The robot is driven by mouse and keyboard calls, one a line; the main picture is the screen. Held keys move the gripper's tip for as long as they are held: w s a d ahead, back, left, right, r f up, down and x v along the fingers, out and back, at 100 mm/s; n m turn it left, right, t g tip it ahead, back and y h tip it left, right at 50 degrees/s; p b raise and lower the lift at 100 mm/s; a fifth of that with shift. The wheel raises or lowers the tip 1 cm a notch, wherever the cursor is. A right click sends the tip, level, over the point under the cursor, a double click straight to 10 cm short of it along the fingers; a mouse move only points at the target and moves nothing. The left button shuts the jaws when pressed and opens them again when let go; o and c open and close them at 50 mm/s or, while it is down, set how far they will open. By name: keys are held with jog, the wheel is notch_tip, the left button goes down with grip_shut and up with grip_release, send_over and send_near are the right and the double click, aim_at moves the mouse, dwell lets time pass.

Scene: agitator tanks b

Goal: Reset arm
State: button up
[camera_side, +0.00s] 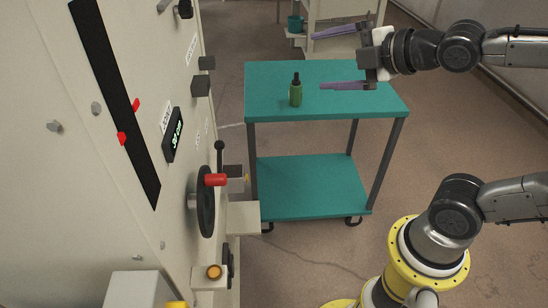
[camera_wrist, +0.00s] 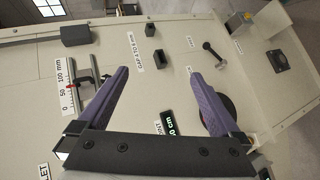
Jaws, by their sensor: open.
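My gripper (camera_side: 338,59) has two long purple fingers spread wide apart, with nothing between them. In the side view it is in the air at the upper right, over or near the teal cart (camera_side: 262,103), and its fingers point left toward the pale tank panel (camera_side: 170,60). In the wrist view my gripper (camera_wrist: 157,92) is also open, and the panel with its labels and controls fills most of the picture. It touches nothing that I can see.
A green bottle (camera_side: 295,94) stands upright on the cart's top. The panel carries a black handwheel with a red handle (camera_side: 216,180), a digital display (camera_side: 173,135), an orange button (camera_side: 214,271) and a black lever (camera_wrist: 213,55). A shelf stands behind the cart.

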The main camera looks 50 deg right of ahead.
jog(key=s+f+m+g, duration=0.7)
jog(key=s+f+m, duration=0.3)
jog(key=s+m, duration=0.4)
jog(key=shift+a+m+g, duration=0.3)
jog(key=shift+m, duration=0.9)
jog(key=shift+w+r, duration=0.1)
dwell(0.7)
